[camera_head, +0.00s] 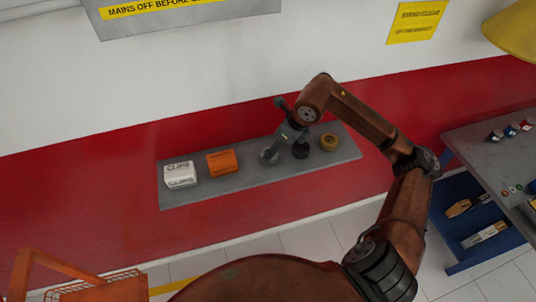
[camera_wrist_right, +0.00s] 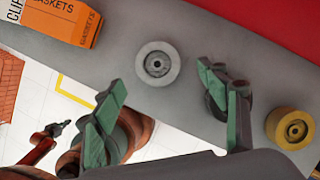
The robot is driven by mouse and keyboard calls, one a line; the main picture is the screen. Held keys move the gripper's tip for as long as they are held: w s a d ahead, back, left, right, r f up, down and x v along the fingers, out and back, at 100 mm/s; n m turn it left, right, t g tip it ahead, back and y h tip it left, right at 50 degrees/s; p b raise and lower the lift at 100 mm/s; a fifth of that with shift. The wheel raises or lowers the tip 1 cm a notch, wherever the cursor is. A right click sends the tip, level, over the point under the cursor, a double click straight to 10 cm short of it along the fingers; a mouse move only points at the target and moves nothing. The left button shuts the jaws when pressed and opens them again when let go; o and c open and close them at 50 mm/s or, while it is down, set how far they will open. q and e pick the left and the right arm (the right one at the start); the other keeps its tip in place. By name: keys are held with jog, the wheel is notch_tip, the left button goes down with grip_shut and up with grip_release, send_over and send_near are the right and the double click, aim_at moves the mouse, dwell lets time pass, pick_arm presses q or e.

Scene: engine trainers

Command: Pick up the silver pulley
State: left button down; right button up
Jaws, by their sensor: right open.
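The silver pulley (camera_head: 269,156) stands on the grey wall shelf, between the orange box and a dark pulley. In the right wrist view the silver pulley (camera_wrist_right: 157,64) lies flat, its round face and centre hole facing the camera. My right gripper (camera_head: 289,132) is above the shelf by the pulleys. In its wrist view the green fingers of the right gripper (camera_wrist_right: 160,78) are spread, empty, with the silver pulley showing between and just beyond the tips. What looks like my left gripper (camera_wrist_right: 56,129) is small at the lower left of that view, its jaws unclear.
The dark pulley (camera_head: 300,151) is close to the right gripper and partly hidden by a finger in the wrist view. A gold pulley (camera_head: 329,142) stands farther right. The grey shelf (camera_head: 225,188) also holds an orange box (camera_head: 221,162) and a white box (camera_head: 180,175).

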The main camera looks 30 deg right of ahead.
jog(key=shift+p+x, duration=0.6)
jog(key=shift+x, duration=2.15)
jog(key=shift+a, duration=0.1)
jog(key=c, duration=1.6)
jog(key=shift+r, duration=0.1)
